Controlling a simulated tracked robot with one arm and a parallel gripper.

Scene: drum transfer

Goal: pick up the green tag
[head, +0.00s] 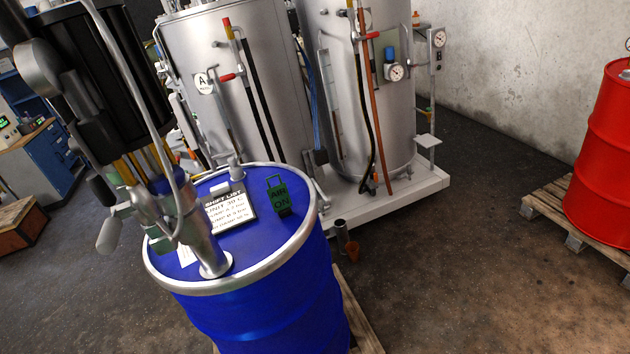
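The green tag (278,198) is a small dark green plate with a loop at its top and dark lettering that seems to read "AIR ON". It is on the blue lid of the blue drum (255,320), right of the lid's middle. I cannot tell whether it lies flat or leans. Nothing touches it from above. My gripper cannot be made out in this view, so its opening and its distance from the tag do not show.
A tall black-bodied pump (90,85) with a metal tube rises from the lid's left side. Silver tanks (235,75) stand behind the drum. A red drum (600,150) is at right. Floor between is mostly clear.

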